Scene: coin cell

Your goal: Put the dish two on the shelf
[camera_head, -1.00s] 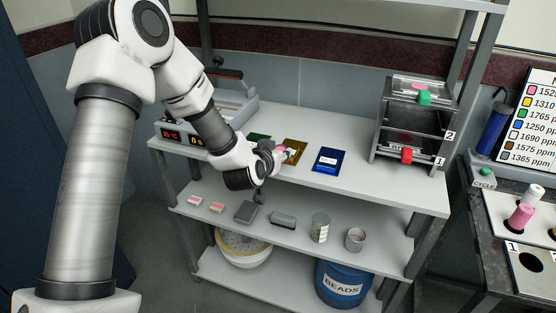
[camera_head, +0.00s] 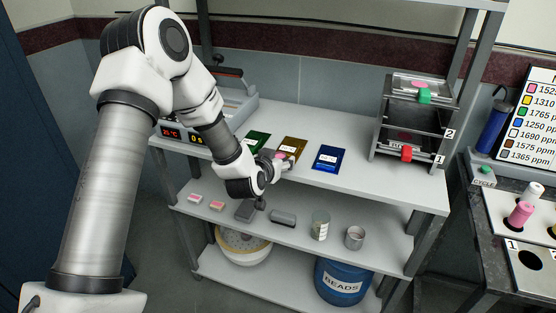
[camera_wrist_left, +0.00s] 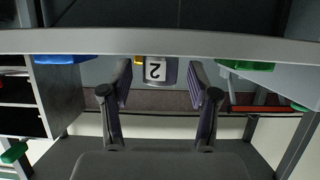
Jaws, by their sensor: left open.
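My left gripper (camera_head: 284,163) is open at the front edge of the worktop, in front of the brown packet. In the left wrist view its two fingers (camera_wrist_left: 160,78) stand apart on either side of a small grey piece labelled 2 (camera_wrist_left: 160,70), taken to be dish two, with gaps on both sides. In the head view a bit of pink (camera_head: 280,155) shows at the gripper, and the rest of the dish is hidden. The shelf unit (camera_head: 400,196) has a worktop and lower boards. My right gripper is not in view.
Green (camera_head: 257,139), brown (camera_head: 294,146) and blue (camera_head: 328,157) packets lie on the worktop. A rack (camera_head: 415,118) with levels marked 1 and 2 stands at right. Small items, including a jar (camera_head: 320,226), occupy the board below. The worktop between blue packet and rack is clear.

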